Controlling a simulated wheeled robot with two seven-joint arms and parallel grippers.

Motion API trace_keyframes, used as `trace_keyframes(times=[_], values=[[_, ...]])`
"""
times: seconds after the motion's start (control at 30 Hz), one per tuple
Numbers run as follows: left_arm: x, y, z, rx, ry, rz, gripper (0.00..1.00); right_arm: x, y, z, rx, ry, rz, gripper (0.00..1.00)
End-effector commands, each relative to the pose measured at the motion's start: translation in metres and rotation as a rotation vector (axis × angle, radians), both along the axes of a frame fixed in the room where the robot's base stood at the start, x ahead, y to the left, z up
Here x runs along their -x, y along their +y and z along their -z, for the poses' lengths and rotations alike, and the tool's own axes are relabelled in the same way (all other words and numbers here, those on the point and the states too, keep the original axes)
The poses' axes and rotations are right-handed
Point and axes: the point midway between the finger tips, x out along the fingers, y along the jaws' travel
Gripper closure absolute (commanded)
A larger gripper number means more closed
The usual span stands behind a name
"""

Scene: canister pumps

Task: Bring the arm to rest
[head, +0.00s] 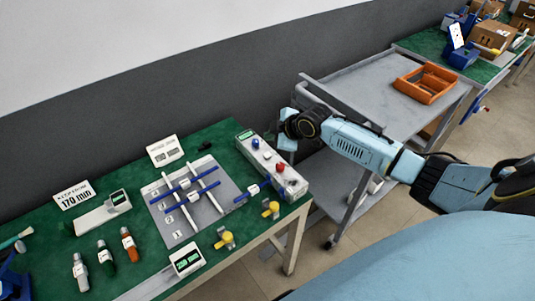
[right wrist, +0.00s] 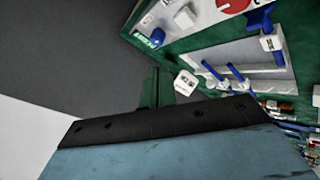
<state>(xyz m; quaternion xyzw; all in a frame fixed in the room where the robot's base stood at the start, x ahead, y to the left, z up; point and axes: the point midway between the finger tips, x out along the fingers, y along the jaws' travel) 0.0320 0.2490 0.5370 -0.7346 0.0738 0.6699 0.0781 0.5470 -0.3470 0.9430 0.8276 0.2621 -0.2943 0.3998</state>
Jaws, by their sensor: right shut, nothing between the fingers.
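My right arm (head: 365,145) comes in from the right in the head view and reaches over the gap between the green bench and the grey cart. My right gripper (head: 288,142) is at its far end, beyond the right end of the bench's control box, apart from the things on the bench. It is shut and empty; its fingertips are hard to make out. In the right wrist view a blue and black part of my own arm fills the bottom. My left gripper is not in view.
The green bench (head: 222,152) holds a control box (head: 290,180) with coloured knobs, a grey board (head: 208,207) with blue-handled tools, yellow fittings (head: 225,240), small canisters (head: 105,258) and signs. A grey cart (head: 372,85) carries an orange crate (head: 427,83). A grey wall stands behind.

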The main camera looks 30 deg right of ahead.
Motion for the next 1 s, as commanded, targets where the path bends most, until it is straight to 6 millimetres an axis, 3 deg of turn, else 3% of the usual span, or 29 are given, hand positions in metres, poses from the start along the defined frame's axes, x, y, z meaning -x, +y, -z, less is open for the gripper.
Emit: trace_keyframes(times=[0.33, 0.47, 0.57, 0.7, 0.8, 1.0], values=[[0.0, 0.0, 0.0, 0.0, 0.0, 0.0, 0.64, 0.002, 0.003, 0.002, -0.004, 0.005, -0.002, 1.0], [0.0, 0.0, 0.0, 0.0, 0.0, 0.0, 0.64, 0.025, 0.033, 0.018, -0.033, 0.056, -0.011, 1.0], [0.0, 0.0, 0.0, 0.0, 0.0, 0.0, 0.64, 0.065, 0.076, 0.038, -0.082, 0.137, -0.005, 1.0], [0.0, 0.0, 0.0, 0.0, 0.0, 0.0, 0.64, 0.142, 0.13, 0.052, -0.157, 0.271, 0.088, 1.0], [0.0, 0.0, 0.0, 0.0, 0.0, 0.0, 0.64, 0.189, 0.147, 0.049, -0.196, 0.343, 0.199, 1.0], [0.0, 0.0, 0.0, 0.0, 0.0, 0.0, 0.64, 0.248, 0.15, 0.038, -0.24, 0.43, 0.407, 1.0]])
